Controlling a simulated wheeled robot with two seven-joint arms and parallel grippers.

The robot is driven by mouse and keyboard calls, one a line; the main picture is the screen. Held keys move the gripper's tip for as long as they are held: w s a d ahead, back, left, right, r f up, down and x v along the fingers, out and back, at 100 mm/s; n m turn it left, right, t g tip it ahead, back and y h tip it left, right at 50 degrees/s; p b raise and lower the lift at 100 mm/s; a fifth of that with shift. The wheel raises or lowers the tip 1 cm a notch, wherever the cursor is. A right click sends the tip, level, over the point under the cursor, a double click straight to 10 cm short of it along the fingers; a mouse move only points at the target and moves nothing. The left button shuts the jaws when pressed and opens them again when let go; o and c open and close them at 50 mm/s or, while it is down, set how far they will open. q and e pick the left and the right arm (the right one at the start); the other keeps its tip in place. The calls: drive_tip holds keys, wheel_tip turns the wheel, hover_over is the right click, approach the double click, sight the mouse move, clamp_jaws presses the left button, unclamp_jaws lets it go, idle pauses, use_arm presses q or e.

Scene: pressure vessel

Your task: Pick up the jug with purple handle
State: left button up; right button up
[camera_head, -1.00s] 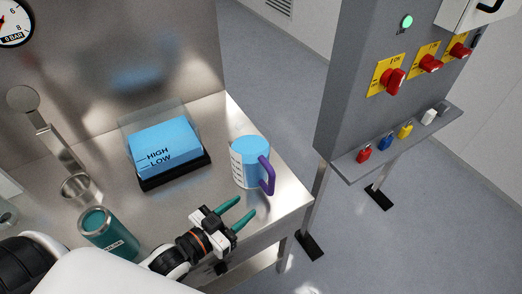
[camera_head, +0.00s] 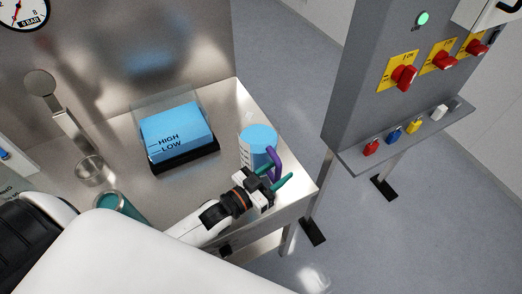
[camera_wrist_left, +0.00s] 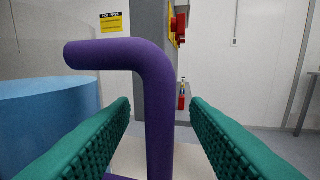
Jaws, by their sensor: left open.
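The jug (camera_head: 257,138) is a clear jug with blue contents and a purple handle (camera_head: 276,160). It stands upright near the right edge of the steel table. My left gripper (camera_head: 277,180) is at the handle, with its teal fingers open. In the left wrist view the purple handle (camera_wrist_left: 158,110) stands upright between the two fingertips (camera_wrist_left: 158,106), with a visible gap on both sides. The jug's blue body (camera_wrist_left: 50,110) is at the left of that view. The lower part of the jug is hidden behind my gripper in the head view. My right gripper is not seen.
A blue tank marked HIGH and LOW (camera_head: 178,135) sits left of the jug. A teal canister (camera_head: 120,205) and an empty metal cup (camera_head: 91,170) are further left. A grey panel with red switches (camera_head: 403,77) and a padlock shelf (camera_head: 400,140) stands to the right.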

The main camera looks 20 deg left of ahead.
use_arm(q)
drive_tip(key=x, duration=0.2)
drive_tip(key=shift+w+d, duration=0.15)
drive_tip(key=shift+w, duration=0.15)
clamp_jaws()
drive_tip(key=shift+s, duration=0.1)
